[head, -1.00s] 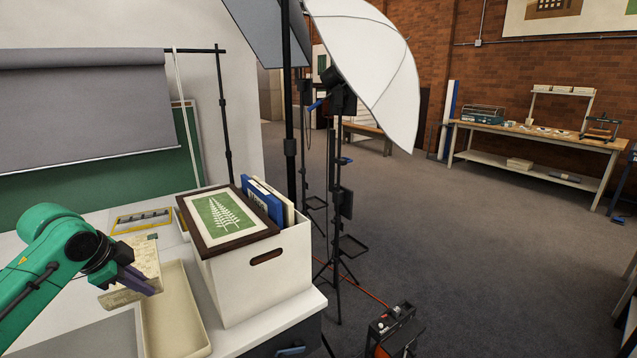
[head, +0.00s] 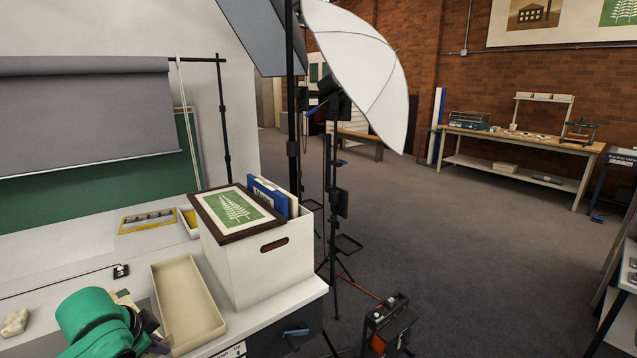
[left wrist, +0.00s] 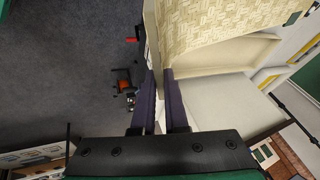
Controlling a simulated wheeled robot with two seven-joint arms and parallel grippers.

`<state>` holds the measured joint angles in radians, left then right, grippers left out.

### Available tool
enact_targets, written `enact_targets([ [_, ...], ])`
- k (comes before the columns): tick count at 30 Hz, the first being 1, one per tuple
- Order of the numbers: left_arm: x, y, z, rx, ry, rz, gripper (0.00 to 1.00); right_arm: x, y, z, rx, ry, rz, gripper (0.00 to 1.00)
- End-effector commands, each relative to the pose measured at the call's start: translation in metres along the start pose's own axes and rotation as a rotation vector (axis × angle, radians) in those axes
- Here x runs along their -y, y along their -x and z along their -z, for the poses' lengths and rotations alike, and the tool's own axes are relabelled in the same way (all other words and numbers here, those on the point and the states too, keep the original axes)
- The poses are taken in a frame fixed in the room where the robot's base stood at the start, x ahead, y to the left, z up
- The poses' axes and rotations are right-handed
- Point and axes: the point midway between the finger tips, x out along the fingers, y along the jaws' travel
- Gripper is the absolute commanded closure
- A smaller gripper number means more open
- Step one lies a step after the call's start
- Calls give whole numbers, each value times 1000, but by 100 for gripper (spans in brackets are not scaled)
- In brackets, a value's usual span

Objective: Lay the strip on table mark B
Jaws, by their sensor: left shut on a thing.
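My left gripper (head: 158,344) is low in the head view, in front of the table and near the beige tray (head: 178,335). In the left wrist view its two purple fingers (left wrist: 163,100) are closed on a thin cream piece with a patterned face (left wrist: 220,22), which I take for the strip. In the head view only a small cream part (head: 123,297) shows behind the green wrist; the rest is hidden. I cannot make out mark B on the table (head: 70,255). My right gripper is not in view.
A white box (head: 250,275) holds blue and cream folders, with a framed fern print (head: 238,211) on top. Light stands (head: 335,200) stand right of the table.

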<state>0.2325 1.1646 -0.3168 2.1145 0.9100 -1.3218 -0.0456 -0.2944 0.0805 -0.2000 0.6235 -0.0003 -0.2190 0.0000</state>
Motion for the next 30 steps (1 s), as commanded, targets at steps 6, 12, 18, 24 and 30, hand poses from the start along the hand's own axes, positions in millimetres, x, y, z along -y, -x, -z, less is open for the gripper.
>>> enact_targets([
  [6, -98, -33, -11, 84, 259, 92, 100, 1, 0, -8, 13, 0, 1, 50],
  [12, -185, -21, -10, 177, 543, 213, 100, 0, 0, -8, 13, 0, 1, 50],
  [18, -213, -7, -11, 222, 661, 268, 100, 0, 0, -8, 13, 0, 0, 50],
  [24, -212, -7, -11, 223, 664, 275, 100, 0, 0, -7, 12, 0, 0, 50],
  [30, -208, -8, -12, 220, 651, 272, 100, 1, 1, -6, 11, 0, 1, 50],
])
